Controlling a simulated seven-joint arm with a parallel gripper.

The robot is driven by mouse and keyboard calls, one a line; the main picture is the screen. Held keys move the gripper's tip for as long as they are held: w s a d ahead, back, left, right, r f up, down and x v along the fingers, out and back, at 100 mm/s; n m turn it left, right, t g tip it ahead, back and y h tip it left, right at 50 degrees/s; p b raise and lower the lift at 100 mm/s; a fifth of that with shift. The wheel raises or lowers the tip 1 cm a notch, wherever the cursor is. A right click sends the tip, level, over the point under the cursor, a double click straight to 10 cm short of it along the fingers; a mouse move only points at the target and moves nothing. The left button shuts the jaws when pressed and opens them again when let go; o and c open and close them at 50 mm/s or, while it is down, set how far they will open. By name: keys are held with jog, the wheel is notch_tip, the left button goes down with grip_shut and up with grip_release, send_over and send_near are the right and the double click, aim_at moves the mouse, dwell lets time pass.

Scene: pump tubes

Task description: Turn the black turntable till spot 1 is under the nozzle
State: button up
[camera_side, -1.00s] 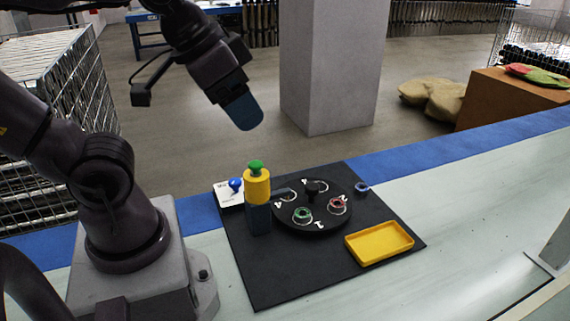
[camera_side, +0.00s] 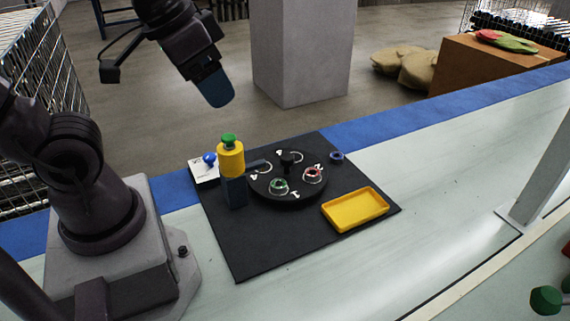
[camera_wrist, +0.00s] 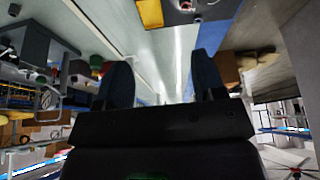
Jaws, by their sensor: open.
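The black turntable (camera_side: 287,201) lies on a black mat (camera_side: 255,252), with a dark knob (camera_side: 288,158) at its centre. Spot 1, beside the white numeral 1, is at the front and holds a green-topped ring (camera_side: 279,186). Spot 2, at the right, holds a red-topped ring (camera_side: 313,174). The dark nozzle (camera_side: 257,163) reaches from the yellow pump (camera_side: 231,160) over the left side, near the spot marked 4. My gripper (camera_side: 215,92) is high above and behind the mat, away from the turntable. The wrist view shows its two fingers (camera_wrist: 160,78) apart, with nothing between them.
A yellow tray (camera_side: 355,209) is at the mat's right front. A small blue ring (camera_side: 337,156) lies behind the turntable at the right. A white card with a blue ball (camera_side: 209,158) is left of the pump, which stands close to the turntable's left edge.

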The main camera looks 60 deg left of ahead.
jog(key=w+a+f+g, duration=0.3)
jog(key=w+a+f, duration=0.15)
jog(key=w, duration=0.25)
jog(key=m+g, duration=0.2)
jog(key=m, duration=0.7)
send_over(287, 156)
notch_tip(287, 156, down, 10)
notch_tip(287, 156, down, 13)
jog(key=shift+r, duration=0.15)
grip_shut()
